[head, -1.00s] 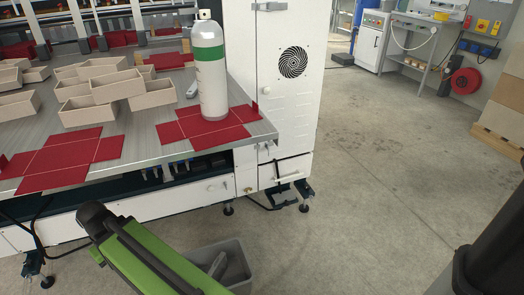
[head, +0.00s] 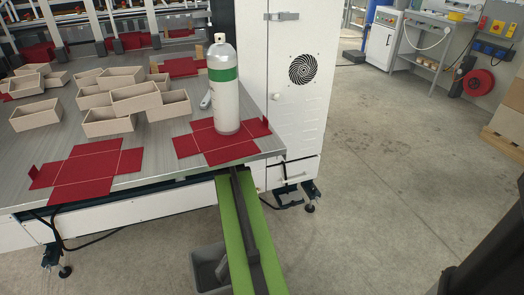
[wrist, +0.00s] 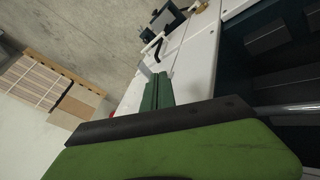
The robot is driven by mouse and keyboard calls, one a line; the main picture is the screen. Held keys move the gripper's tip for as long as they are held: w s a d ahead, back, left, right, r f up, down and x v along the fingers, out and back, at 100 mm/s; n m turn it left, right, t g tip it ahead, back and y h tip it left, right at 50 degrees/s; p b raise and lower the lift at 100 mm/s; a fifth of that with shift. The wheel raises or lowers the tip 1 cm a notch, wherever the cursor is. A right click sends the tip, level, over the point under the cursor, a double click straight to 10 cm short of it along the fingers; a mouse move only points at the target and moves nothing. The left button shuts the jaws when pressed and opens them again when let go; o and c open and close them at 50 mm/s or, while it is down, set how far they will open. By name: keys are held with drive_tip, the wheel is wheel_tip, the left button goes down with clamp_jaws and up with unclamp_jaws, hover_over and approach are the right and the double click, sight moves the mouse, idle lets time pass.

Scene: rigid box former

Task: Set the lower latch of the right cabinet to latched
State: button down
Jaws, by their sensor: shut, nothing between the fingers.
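The right cabinet (head: 302,120) is the tall white one with a round black fan grille, at the right end of the machine in the head view. A grey upper latch (head: 281,16) lies across its door seam. Low on it, beside the table corner, are a thin black bent bar (head: 284,168) and a small pale fitting; I cannot tell which part is the lower latch or its setting. My green arm reaches to the table's front edge, and its end is hidden there. In the wrist view my gripper (wrist: 160,78) is shut and empty, close to a white panel (wrist: 197,55). A black bent bar (wrist: 152,46) shows beyond the fingertips.
The table (head: 170,145) carries a white-green bottle (head: 226,95), red flat blanks (head: 85,175) and several beige boxes (head: 137,98). A grey bin (head: 207,268) stands on the floor beside my arm.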

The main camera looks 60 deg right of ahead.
drive_tip(key=s+d+f+b, duration=0.5)
drive_tip(key=d+f, duration=0.1)
drive_tip(key=f, duration=0.1)
drive_tip(key=shift+s+d+b, duration=0.25)
drive_tip(key=shift+b, duration=0.15)
